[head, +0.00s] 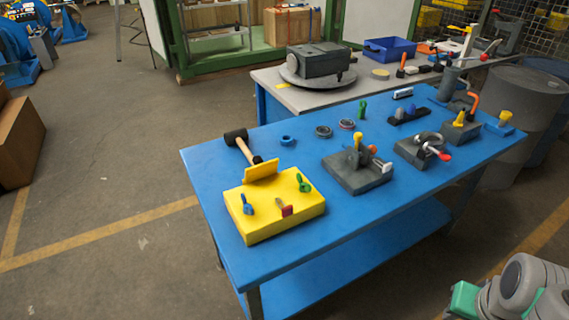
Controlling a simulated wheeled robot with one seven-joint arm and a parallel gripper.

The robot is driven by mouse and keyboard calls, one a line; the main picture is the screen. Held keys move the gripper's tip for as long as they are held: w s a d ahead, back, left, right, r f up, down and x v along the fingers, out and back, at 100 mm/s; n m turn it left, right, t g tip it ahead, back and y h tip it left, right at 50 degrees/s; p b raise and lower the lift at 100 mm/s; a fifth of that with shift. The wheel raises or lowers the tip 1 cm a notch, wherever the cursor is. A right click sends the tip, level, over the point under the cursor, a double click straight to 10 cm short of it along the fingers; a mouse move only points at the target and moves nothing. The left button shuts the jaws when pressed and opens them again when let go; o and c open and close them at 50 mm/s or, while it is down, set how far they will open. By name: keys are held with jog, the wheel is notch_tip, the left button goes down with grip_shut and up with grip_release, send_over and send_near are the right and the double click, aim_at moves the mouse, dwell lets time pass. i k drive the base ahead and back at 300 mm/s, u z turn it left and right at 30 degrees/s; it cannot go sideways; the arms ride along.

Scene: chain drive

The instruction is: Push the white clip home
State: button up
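I cannot tell for sure which thing is the white clip. A small white piece (403,93) lies near the back edge of the blue table. Another white piece (387,167) sits at the right end of a dark grey fixture (349,181) with a yellow upright part and a red part. A yellow block (258,226) at the table's left front bears blue, green and red clip-like pieces. No fingertips of my gripper are in view; only grey and green parts of my arm show at the bottom right.
The blue table (330,222) has a clear front strip. A mallet (243,147) lies behind the yellow block, and dark rings lie near the middle. More grey fixtures (422,149) stand to the right. A second bench with a blue bin (389,50) adjoins behind, and a grey barrel (522,105) stands at right.

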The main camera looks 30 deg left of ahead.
aim_at(386, 168)
jog(key=u, duration=0.85)
jog(key=i, duration=1)
